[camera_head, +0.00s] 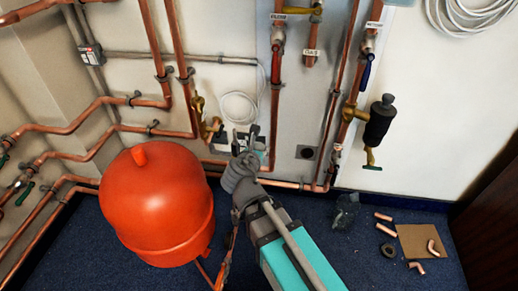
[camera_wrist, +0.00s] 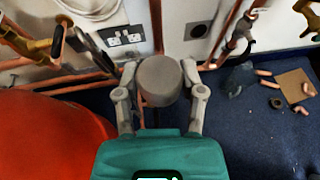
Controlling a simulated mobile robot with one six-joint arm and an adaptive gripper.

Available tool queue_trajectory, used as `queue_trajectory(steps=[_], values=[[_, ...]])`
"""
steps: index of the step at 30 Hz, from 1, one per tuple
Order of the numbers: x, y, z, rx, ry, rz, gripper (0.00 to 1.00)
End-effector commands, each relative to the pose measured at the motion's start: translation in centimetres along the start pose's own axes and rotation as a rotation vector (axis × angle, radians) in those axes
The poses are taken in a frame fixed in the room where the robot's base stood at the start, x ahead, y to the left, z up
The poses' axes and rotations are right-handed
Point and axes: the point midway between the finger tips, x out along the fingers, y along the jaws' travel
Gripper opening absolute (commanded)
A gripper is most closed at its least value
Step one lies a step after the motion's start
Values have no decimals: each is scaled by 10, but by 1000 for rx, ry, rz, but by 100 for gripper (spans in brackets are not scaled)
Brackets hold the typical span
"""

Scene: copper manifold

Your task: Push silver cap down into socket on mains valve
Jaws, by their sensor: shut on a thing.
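My gripper (camera_wrist: 160,70) is shut on a grey, silver-like round cap (camera_wrist: 160,82), held between its two fingers in the wrist view. In the head view my gripper (camera_head: 246,140) is low, in front of the pipe wall and right of the red tank. The cap is not clearly distinct from the fingers there. A pipe valve with a blue lever (camera_head: 366,70) is up and right of my gripper; a red-lever valve (camera_head: 276,66) is above it. I cannot tell which is the mains valve. No open socket shows clearly, and the cap is apart from these valves.
The red tank (camera_head: 160,205) stands close on the left. Brass valves (camera_head: 209,120) and copper pipes line the wall. A black cylinder (camera_head: 379,122) juts out at right. Copper elbows (camera_head: 386,229) and a cardboard piece (camera_head: 418,240) lie on blue carpet, partly bare at right.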

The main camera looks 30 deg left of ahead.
Motion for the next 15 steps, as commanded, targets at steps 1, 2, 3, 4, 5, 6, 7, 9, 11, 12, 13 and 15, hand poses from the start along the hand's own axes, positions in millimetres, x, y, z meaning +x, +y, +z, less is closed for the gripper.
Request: queue_trajectory(steps=[1,2,3,4,5,6,7,9,11,12,13,15], values=[[-1,0,2,0,0,0,3],[-1,0,2,0,0,0,3],[-2,0,4,0,0,0,3],[-2,0,5,0,0,0,3],[-3,0,7,0,0,0,3],[-4,0,10,0,0,0,3],[-5,0,12,0,0,0,3],[-8,0,18,0,0,0,3],[-10,0,24,0,0,0,3],[-12,0,29,0,0,0,3],[-13,0,32,0,0,0,3],[-17,0,41,0,0,0,3]])
